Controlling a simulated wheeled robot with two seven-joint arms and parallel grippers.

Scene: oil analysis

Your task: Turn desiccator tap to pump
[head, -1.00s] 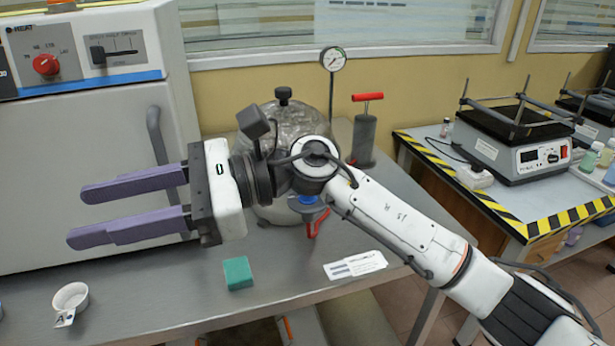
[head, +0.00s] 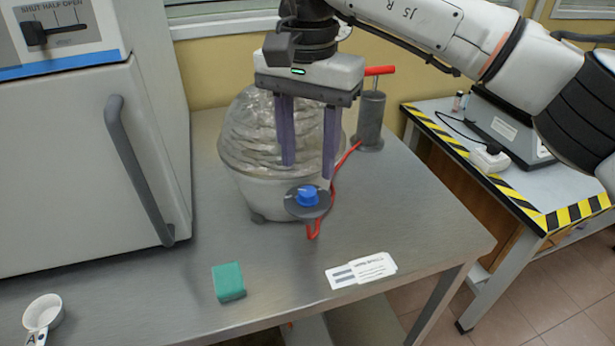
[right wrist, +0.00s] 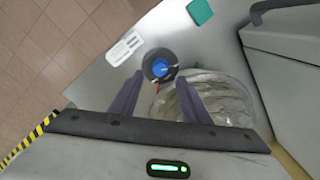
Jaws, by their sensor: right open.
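The desiccator (head: 262,140) stands on the grey bench, with a wrinkled clear dome over a pale base. Its tap is a blue knob (head: 307,196) on a round dark disc at the front, with a red hose beside it. My right gripper (head: 308,170) points down in front of the dome, its purple fingers apart and empty, tips a little above the tap in the picture. In the right wrist view the blue knob (right wrist: 160,68) lies beyond the fingertips, roughly between their lines. I cannot tell which way the knob points. My left gripper is not in view.
A grey pump (head: 370,118) with a red handle stands behind the desiccator. A green block (head: 228,282), a white card (head: 361,270) and a small white cup (head: 43,312) lie near the front. An oven (head: 75,165) with a long handle borders the left.

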